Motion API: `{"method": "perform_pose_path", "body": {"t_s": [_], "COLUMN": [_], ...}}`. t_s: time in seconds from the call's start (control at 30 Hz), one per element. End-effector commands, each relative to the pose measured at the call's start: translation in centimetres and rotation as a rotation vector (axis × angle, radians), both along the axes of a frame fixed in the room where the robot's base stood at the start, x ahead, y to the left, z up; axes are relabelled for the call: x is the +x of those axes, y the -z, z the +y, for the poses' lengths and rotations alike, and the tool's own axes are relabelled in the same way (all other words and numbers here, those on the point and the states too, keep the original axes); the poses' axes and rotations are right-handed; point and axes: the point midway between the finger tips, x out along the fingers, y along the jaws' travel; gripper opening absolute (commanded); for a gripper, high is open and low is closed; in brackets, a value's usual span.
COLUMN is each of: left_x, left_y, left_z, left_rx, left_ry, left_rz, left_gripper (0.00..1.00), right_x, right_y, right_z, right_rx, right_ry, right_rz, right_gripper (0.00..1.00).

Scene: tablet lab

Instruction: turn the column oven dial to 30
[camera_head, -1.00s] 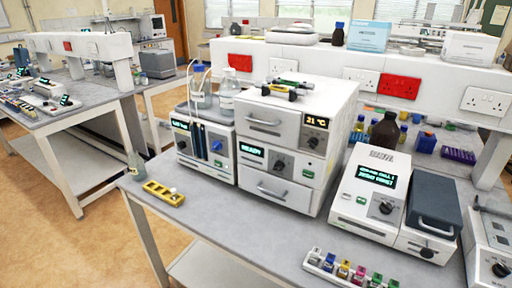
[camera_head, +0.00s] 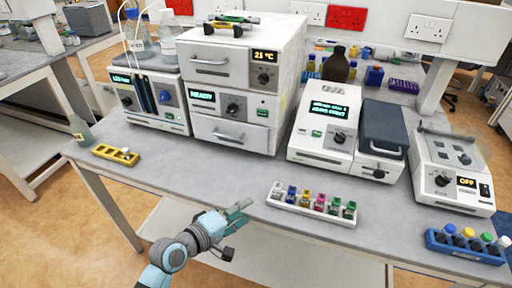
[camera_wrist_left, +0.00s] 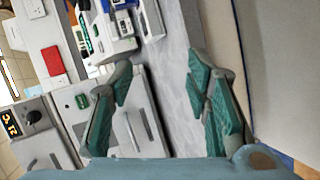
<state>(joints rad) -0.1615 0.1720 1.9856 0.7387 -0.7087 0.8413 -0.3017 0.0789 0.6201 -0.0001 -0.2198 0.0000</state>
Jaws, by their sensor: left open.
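The column oven (camera_head: 285,45) is the top section of a white stacked instrument on the bench. Its orange display (camera_head: 264,56) reads 21 °C, with a dark round dial (camera_head: 263,77) just below. The dial's pointer setting is too small to read. In the left wrist view, an orange display (camera_wrist_left: 9,123) and dark dial (camera_wrist_left: 32,116) show at the left edge, turned sideways. My left gripper (camera_head: 240,229) is open and empty, low in front of the bench, well apart from the dial. Its spread fingers also show in the left wrist view (camera_wrist_left: 161,82). My right gripper is in neither view.
A white rack of colored-cap vials (camera_head: 312,211) stands near the bench's front edge. A yellow rack (camera_head: 116,155) lies at left. A lower dial (camera_head: 236,109) sits beside the READY display. White instruments (camera_head: 322,128) stand to the right. Bare bench (camera_head: 215,170) lies before the stack.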

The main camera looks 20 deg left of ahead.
Motion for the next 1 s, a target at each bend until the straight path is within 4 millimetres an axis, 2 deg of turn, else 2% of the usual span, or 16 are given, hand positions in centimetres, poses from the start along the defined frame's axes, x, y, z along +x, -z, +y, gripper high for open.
{"method": "perform_pose_path", "body": {"t_s": [0.03, 0.1, 0.2, 0.3, 0.37, 0.47, 0.8, 0.9, 1.0], "left_x": [2.1, 4.7, 7.4, 8.9, 9.5, 10.9, 19.5, 21.1, 21.9], "left_y": [-3.4, -8.8, -15.6, -19.5, -20.4, -21.2, -24.0, -24.4, -24.8], "left_z": [0.0, 0.5, 2.4, 4.5, 5.0, 4.7, 2.2, 1.8, 1.5], "left_rx": [-0.182, -0.499, -0.942, -1.241, -1.314, -1.331, -1.325, -1.323, -1.322], "left_ry": [-0.046, -0.103, -0.146, -0.161, -0.163, -0.164, -0.162, -0.164, -0.164], "left_rz": [-0.049, -0.105, -0.151, -0.163, -0.163, -0.162, -0.161, -0.160, -0.159], "left_gripper": [0.44, 0.44, 0.44, 0.44, 0.44, 0.44, 0.44, 0.44, 0.44], "right_x": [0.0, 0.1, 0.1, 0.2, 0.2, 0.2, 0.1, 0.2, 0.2], "right_y": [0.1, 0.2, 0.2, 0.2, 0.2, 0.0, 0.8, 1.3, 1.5], "right_z": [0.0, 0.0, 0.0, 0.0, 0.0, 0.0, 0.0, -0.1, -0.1], "right_rx": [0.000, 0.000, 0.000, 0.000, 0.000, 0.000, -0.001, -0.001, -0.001], "right_ry": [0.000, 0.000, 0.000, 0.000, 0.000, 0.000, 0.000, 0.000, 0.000], "right_rz": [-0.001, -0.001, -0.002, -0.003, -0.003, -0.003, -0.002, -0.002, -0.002], "right_gripper": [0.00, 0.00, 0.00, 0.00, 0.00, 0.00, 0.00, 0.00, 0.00]}}
